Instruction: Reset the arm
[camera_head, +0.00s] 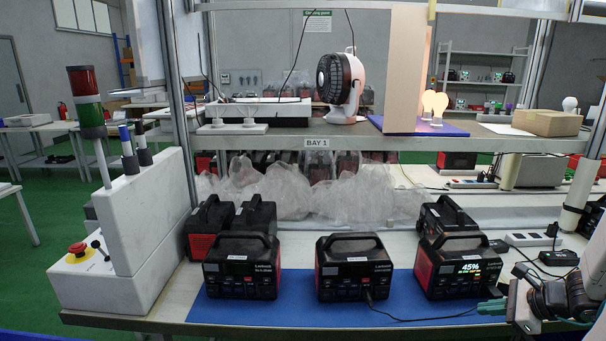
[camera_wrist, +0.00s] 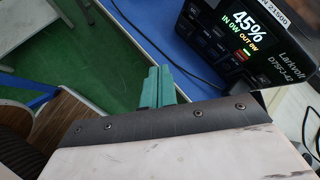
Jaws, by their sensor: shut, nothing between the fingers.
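My gripper (camera_head: 492,306) is at the lower right of the head view, by the front right corner of the blue mat (camera_head: 240,312). Its green fingers are closed together and hold nothing. In the wrist view the shut fingers (camera_wrist: 158,88) show over the mat's edge, with the green floor beyond. The right power station (camera_head: 455,268) has a lit screen reading 45% and stands just beyond the fingers. It also shows at the upper right of the wrist view (camera_wrist: 245,50). My arm fills the lower right corner of the head view.
Two more black and red power stations, left (camera_head: 241,268) and middle (camera_head: 352,270), stand on the mat. A black cable (camera_head: 400,318) runs along the mat's front. A shelf (camera_head: 400,142) with a fan (camera_head: 341,85) is above. A control box (camera_head: 125,230) stands left.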

